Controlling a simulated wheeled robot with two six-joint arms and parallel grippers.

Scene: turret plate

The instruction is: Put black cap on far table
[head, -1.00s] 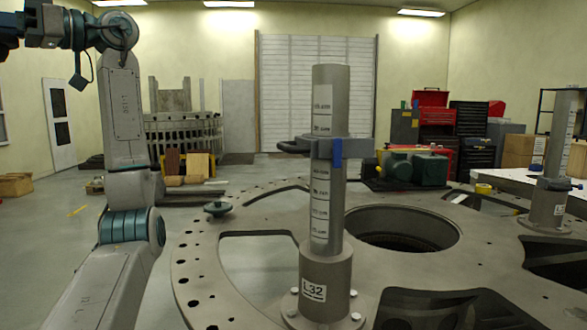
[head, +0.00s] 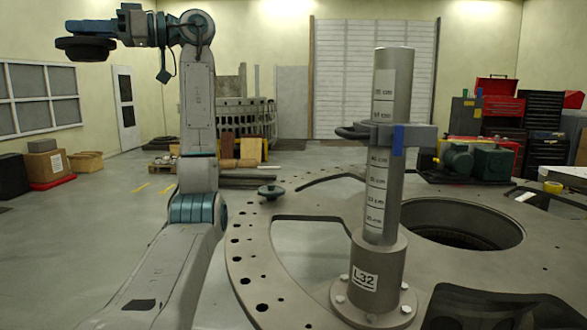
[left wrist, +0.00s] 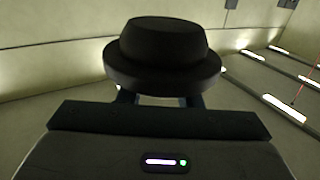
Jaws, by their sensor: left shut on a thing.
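The black cap (head: 85,50) is held high at the upper left of the head view, in front of the pale wall. It is round, with a wide brim and a narrower crown. In the left wrist view the black cap (left wrist: 163,55) fills the upper middle. My left gripper (head: 110,38) is shut on it; in the left wrist view its fingers (left wrist: 160,99) show just below the brim. My right gripper is not in view. Part of a pale tabletop (head: 572,198) shows at the right edge, beyond the turret plate; I cannot tell whether it is the far table.
The large grey turret plate (head: 252,262) with holes fills the right foreground. A grey post (head: 381,215) labelled L32 stands on it with a clamp (head: 400,136). Boxes (head: 45,160) stand by the left wall. The floor (head: 110,215) at left is clear.

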